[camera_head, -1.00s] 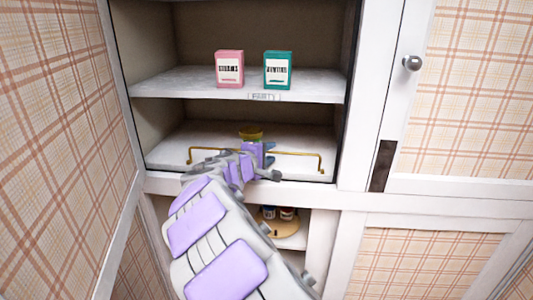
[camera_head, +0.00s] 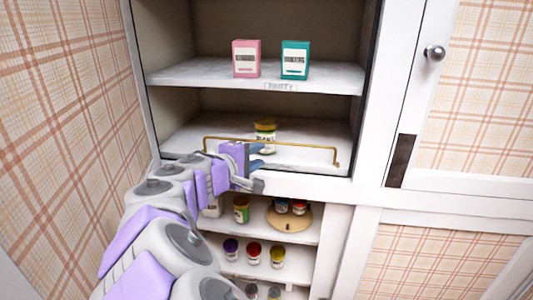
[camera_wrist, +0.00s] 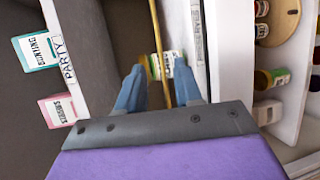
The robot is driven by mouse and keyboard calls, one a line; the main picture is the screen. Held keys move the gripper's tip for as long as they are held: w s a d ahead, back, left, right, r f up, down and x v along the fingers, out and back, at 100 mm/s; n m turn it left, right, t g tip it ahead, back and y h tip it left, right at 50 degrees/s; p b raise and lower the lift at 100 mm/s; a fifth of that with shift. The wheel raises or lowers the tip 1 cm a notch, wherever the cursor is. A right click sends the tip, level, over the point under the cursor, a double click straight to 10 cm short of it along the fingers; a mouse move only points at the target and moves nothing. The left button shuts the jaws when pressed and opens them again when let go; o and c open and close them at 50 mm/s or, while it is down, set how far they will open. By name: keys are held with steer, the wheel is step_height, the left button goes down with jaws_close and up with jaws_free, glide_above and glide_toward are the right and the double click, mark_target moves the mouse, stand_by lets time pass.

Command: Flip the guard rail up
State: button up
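The guard rail (camera_head: 300,146) is a thin brass bar with bent ends along the front of the lower cabinet shelf. In the wrist view the rail (camera_wrist: 156,35) runs lengthwise between my two blue fingers. My gripper (camera_head: 262,155) is at the shelf's front edge, near the rail's middle. In the wrist view my gripper (camera_wrist: 160,67) is open, with a finger on each side of the rail; contact is unclear. A yellow-lidded jar (camera_head: 265,128) stands behind the rail. My gripper hides part of the rail's left half in the head view.
A pink box (camera_head: 246,60) and a teal box (camera_head: 295,62) stand on the upper shelf (camera_head: 185,77). Below are shelves with several jars and a round wooden tray (camera_head: 288,219). A closed cabinet door with a knob (camera_head: 434,53) is at the right.

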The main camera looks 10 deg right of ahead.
steer(key=shift+v, duration=1.85)
steer(key=shift+s+d, duration=0.1)
